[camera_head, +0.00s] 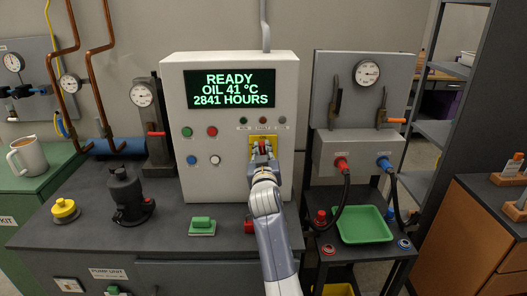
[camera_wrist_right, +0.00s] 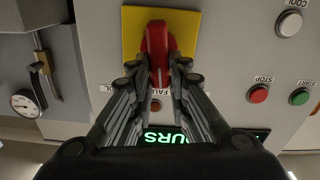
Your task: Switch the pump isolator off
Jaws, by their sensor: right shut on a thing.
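The pump isolator is a red rotary handle (camera_wrist_right: 158,45) on a yellow plate (camera_wrist_right: 131,28), on the front of the light grey control cabinet (camera_head: 228,170). In the head view the plate (camera_head: 252,143) is partly covered by my right gripper (camera_head: 263,149). In the wrist view my right gripper (camera_wrist_right: 158,78) has its fingers on both sides of the red handle, shut on it. The handle stands upright in that view, its long side along the fingers. Its position marks are not readable. My left gripper is not in view.
The cabinet screen (camera_head: 229,87) reads READY, OIL 41 °C, 2841 HOURS. Red, green, blue and white buttons sit left of the handle in the head view. A green tray (camera_head: 363,225) is at right.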

